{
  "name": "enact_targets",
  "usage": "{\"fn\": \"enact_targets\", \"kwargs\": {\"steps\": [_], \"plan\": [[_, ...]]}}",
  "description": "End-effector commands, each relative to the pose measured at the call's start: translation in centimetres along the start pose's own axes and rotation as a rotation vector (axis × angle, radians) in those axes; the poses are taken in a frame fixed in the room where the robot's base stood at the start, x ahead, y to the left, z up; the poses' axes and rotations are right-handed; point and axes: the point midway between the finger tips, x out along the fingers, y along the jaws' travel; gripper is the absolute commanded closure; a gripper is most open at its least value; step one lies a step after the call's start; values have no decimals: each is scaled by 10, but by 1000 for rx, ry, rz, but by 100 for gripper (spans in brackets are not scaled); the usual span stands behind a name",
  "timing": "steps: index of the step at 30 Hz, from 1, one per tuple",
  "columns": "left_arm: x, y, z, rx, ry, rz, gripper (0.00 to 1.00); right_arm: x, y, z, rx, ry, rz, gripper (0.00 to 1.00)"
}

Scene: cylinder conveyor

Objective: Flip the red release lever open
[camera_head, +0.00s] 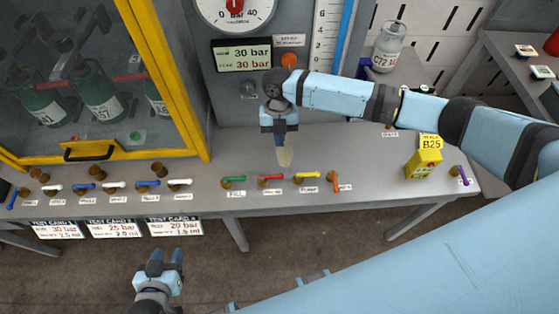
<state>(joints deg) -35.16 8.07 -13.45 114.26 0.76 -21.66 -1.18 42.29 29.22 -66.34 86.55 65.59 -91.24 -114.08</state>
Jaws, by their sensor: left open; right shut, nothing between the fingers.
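The red lever (270,177) sits in the row along the bench front, between a green lever (234,179) and a yellow lever (306,175). Its handle lies roughly sideways, pointing right. The label below it is too small to read. My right gripper (284,157) is shut and empty, pointing down just behind and slightly right of the red lever. It appears apart from the lever, though its height is hard to tell. My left gripper (166,262) is open and empty, low in front of the bench, far from the lever.
An orange lever (335,181), a purple lever (460,175) and a yellow block marked B25 (423,163) are to the right. Several white and blue levers line the left. A yellow-framed cabinet (165,75) with green cylinders stands at left. A display (241,55) reads 30 bar.

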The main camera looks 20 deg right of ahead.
Motion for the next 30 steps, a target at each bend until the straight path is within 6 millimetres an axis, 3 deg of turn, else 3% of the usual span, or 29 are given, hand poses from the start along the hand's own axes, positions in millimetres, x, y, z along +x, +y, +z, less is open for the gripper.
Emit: {"fn": "enact_targets", "kwargs": {"steps": [5, 18, 30], "plan": [[-2, 0, -3, 0, 0, 0, 57, 15, 0, -1, 2, 1, -1, 100], [-7, 0, -11, 0, 1, -2, 57, 88, 1, -1, 1, 1, 0, 100], [-8, -1, -10, -1, 0, -4, 57, 100, 0, 0, 1, -1, 1, 100]]}}
